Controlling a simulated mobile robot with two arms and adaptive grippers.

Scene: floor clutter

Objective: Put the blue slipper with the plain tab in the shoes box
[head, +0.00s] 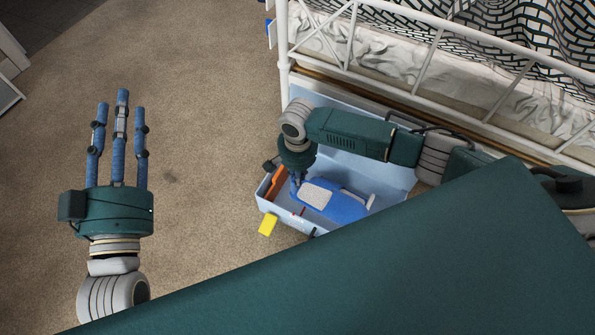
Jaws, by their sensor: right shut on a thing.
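A blue slipper (343,207) with a pale grey sole patch and a pale tab at its right end shows over the inside of a light blue box (399,177). Any mark on the tab is too small to make out. My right gripper (297,184) is shut on the slipper's left end; its fingers are partly hidden. I cannot tell whether the slipper touches the box floor. My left gripper (121,115) is open and empty, fingers straight, over bare carpet at the left.
An orange thing (276,183) lies at the box's left side. A yellow block (268,224) is by its front left corner. A white bed frame (284,45) stands behind the box. The carpet (200,110) between my grippers is clear.

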